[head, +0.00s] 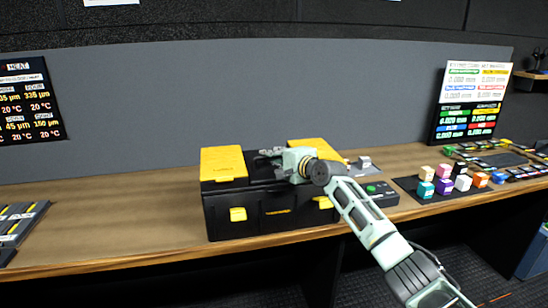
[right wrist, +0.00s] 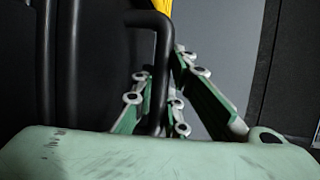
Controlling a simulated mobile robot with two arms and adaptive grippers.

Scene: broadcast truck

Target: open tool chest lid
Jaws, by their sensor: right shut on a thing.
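The black tool chest (head: 258,213) stands on the wooden counter. Its lid has yellow panels (head: 223,163) on top and looks shut. Two yellow latches (head: 238,214) are on its front. My right gripper (head: 272,155) is over the middle of the lid, its arm reaching in from the lower right. In the right wrist view, its green and grey fingers (right wrist: 162,85) are closed around a black bar-shaped handle (right wrist: 160,50). My own gripper hides part of the lid in the head view. My left gripper is not in view.
To the right of the chest, a dark box with a green button (head: 377,194) and a mat with several coloured cubes (head: 443,187) are on the counter (head: 120,212). A dark rack (head: 18,225) lies at the far left.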

